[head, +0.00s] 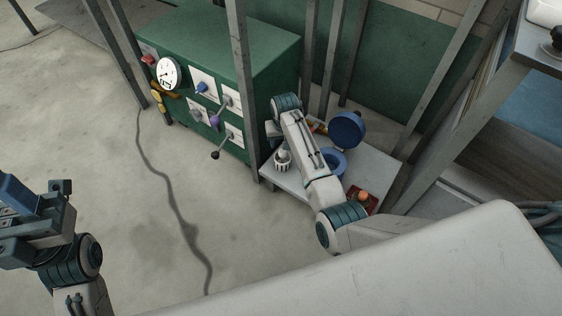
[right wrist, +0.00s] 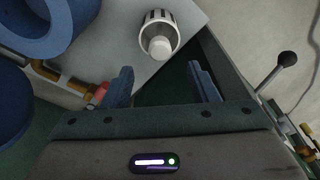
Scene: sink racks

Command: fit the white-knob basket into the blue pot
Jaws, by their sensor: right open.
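The white-knob basket (head: 283,163), a small pale slotted cup with a white knob, stands on a grey shelf in the head view. In the right wrist view the basket (right wrist: 145,32) is beyond the fingertips. The blue pot (head: 340,168), a thick open ring, stands to its right, partly hidden by my right arm; the pot (right wrist: 70,40) shows at the upper left of the wrist view. My right gripper (right wrist: 162,85) is open and empty, just short of the basket. My left gripper (head: 38,205) is at the far left, away from everything; its opening is unclear.
A blue round disc (head: 347,129) stands behind the pot. A red tray (head: 371,202) with an orange item is at the shelf's front right. A green cabinet (head: 215,48) with knobs and levers is left of the shelf. Grey posts (head: 243,80) rise around it.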

